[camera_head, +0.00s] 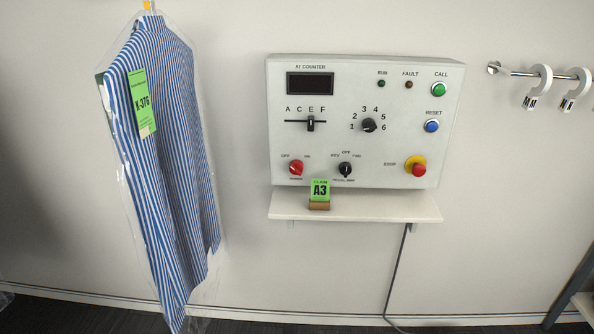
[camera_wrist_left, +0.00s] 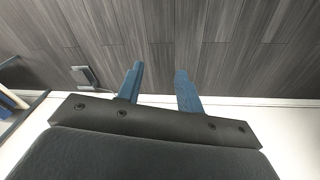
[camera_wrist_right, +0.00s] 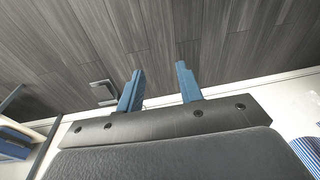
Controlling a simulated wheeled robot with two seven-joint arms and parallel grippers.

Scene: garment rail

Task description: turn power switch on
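The power switch (camera_head: 296,168) is a red rotary knob at the lower left of the white control panel (camera_head: 440,130), between the labels OFF and ON. Its pointer looks turned toward OFF. The display (camera_head: 310,84) is dark, and the RUN lamp (camera_head: 381,84) looks unlit. Neither gripper shows in the head view. My left gripper (camera_wrist_left: 160,85) is open and empty in the left wrist view, over the floor. My right gripper (camera_wrist_right: 158,82) is open and empty in the right wrist view, also over the floor.
A bagged striped shirt (camera_head: 165,150) hangs to the left. A rail with white hooks (camera_head: 540,85) is at the right. The wall beside the switch is clear.

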